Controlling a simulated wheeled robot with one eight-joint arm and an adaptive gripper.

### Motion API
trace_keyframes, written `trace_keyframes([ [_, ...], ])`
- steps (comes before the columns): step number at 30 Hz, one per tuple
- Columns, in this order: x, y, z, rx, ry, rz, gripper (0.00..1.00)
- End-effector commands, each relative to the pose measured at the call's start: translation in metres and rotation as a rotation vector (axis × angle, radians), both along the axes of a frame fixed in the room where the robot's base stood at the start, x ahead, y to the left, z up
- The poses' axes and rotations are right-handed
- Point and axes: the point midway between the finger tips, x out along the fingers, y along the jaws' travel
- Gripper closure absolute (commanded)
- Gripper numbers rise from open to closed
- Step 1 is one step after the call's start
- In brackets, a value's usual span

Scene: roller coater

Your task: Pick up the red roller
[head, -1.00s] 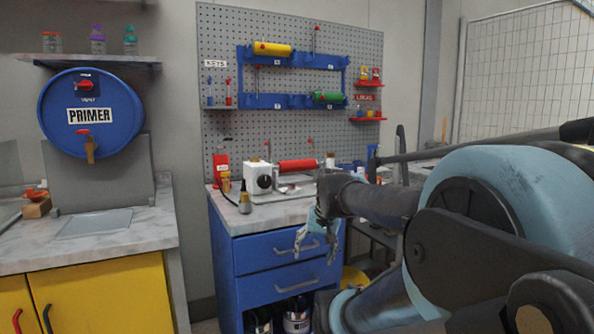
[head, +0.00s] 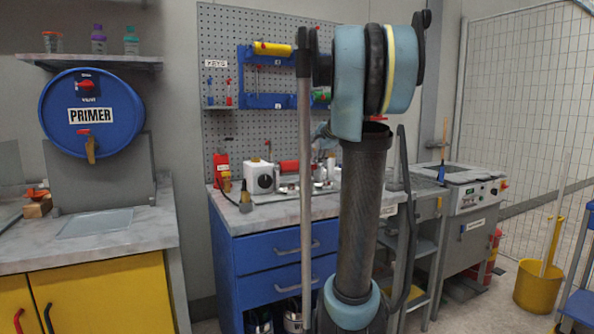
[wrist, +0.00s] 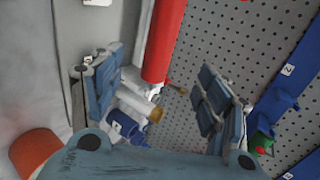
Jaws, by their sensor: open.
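The red roller (head: 290,166) is mounted horizontally on the white machine (head: 259,177) on top of the blue cabinet. Its right part is behind my arm in the head view. In the wrist view the red roller (wrist: 165,40) runs from the top edge down toward the space between my fingers. My gripper (wrist: 158,86) is open, its two blue padded fingers spread apart with nothing held between them. The roller lies beyond the fingertips, and I cannot tell the distance. In the head view my gripper is mostly hidden behind my arm.
A yellow roller (head: 272,48) sits on the blue rack (head: 244,80) on the pegboard. A red bottle (head: 221,168) stands left of the machine. White and blue cylindrical parts (wrist: 128,108) lie between my fingers in the wrist view. The blue cabinet (head: 270,258) is below.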

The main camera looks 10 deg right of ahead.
Motion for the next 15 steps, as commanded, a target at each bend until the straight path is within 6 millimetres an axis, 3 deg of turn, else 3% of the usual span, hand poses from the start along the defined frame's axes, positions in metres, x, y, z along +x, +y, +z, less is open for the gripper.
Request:
trace_keyframes([
  [15, 0.061, 0.021, -0.042, -0.001, 0.001, 0.003, 0.31],
])
